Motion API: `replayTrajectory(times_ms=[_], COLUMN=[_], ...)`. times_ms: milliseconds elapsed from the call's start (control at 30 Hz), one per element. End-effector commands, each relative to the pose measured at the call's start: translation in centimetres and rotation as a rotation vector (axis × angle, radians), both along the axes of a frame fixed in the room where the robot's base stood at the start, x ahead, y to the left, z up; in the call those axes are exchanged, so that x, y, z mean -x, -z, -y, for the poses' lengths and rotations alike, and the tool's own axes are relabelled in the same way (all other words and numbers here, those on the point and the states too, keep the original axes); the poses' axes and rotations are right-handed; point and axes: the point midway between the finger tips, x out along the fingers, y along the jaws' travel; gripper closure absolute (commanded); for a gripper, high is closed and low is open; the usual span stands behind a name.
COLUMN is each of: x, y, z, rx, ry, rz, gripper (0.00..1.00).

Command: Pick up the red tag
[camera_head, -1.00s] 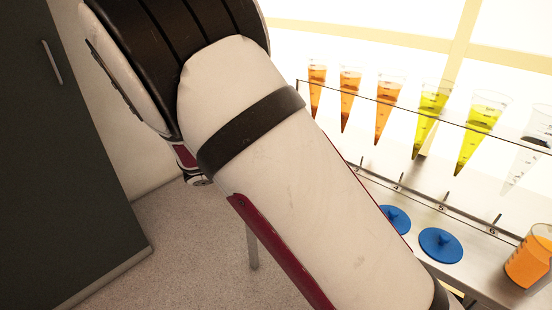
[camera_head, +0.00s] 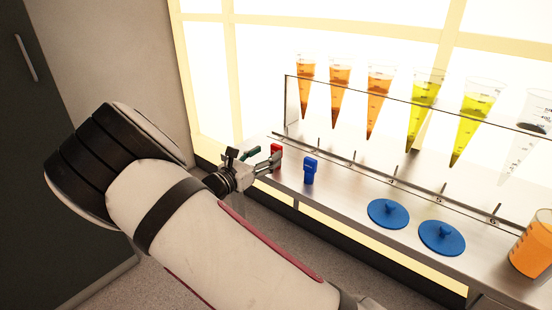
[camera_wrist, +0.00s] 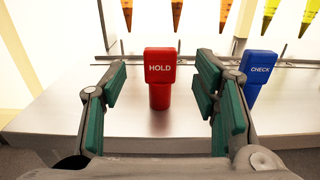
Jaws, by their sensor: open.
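The red tag (camera_wrist: 160,75) stands upright on the metal shelf, with "HOLD" in white on its head. In the wrist view it is centred between my open fingers, a little beyond their tips. In the head view the red tag (camera_head: 276,156) is small, near the left end of the shelf, and partly covered by my gripper (camera_head: 262,160). My gripper (camera_wrist: 162,90) also shows in the wrist view, with green finger pads on both sides and nothing between them but the view of the tag. I cannot tell whether a finger touches it.
A blue "CHECK" tag (camera_wrist: 261,68) stands just right of my right finger, also seen in the head view (camera_head: 309,170). Two blue lids (camera_head: 388,213) and an orange beaker (camera_head: 532,246) sit farther right. Several sample cones (camera_head: 340,88) hang in a rack behind. The metal shelf (camera_head: 345,195) has a front edge.

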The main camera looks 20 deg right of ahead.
Motion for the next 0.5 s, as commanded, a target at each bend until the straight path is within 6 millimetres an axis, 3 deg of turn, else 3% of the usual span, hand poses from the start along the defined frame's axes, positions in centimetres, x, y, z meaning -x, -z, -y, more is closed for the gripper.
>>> replayTrajectory(times_ms=[267, 500], x=[-1.0, -3.1], y=[0.0, 0.0], z=[1.5, 4.1], rx=[0.000, -0.001], ry=[0.002, 0.002], rz=[0.001, 0.001], gripper=[0.45, 0.45])
